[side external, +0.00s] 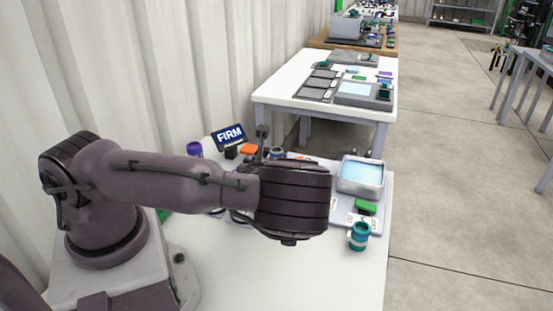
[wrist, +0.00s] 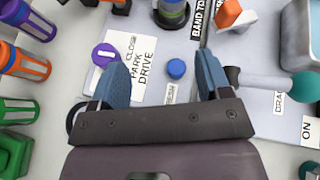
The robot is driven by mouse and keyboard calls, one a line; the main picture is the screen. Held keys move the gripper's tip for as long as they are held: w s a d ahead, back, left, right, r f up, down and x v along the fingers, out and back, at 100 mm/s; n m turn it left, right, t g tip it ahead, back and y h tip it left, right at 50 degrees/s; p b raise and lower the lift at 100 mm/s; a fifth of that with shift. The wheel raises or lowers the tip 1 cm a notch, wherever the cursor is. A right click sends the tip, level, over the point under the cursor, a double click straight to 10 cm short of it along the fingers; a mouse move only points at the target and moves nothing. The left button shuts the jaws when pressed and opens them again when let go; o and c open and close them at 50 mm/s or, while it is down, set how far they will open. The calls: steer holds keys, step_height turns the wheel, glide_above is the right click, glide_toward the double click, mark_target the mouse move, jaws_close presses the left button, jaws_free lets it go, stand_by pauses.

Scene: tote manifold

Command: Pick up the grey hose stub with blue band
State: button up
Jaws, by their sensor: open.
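My gripper (wrist: 163,74) is open, its two blue-padded fingers spread above a light grey board (wrist: 150,92). A small blue round knob (wrist: 176,69) shows between the fingers, on the board below. A dark grey cylindrical piece (wrist: 172,14) with a coloured band stands at the top edge of the wrist view, cut off by the frame, ahead of the fingers. It may be the hose stub, but I cannot tell for certain. Nothing is visibly held. In the side view my wrist hides the fingers and part of the board.
A purple knob (wrist: 104,54) is beside the left finger. A teal-balled lever (wrist: 265,84) is by the right finger. An orange piece (wrist: 232,14) and a metal tray (wrist: 297,45) lie beyond. Purple, orange (wrist: 24,65) and green fittings line the left. A teal fitting (side external: 358,237) stands at front right.

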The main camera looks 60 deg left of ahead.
mark_target(276, 155)
steer(key=shift+w+a+r+m+t, duration=0.35)
steer(key=shift+w+m+t, duration=0.25)
steer(key=shift+m, duration=0.4)
steer(key=shift+y, duration=0.3)
steer(key=x, duration=0.7)
steer(key=shift+w+a, duration=0.2)
steer(key=x, duration=0.5)
steer(key=shift+w, duration=0.3)
steer(key=shift+r, duration=0.1)
steer(key=c, duration=1.1)
steer(key=shift+r, duration=0.1)
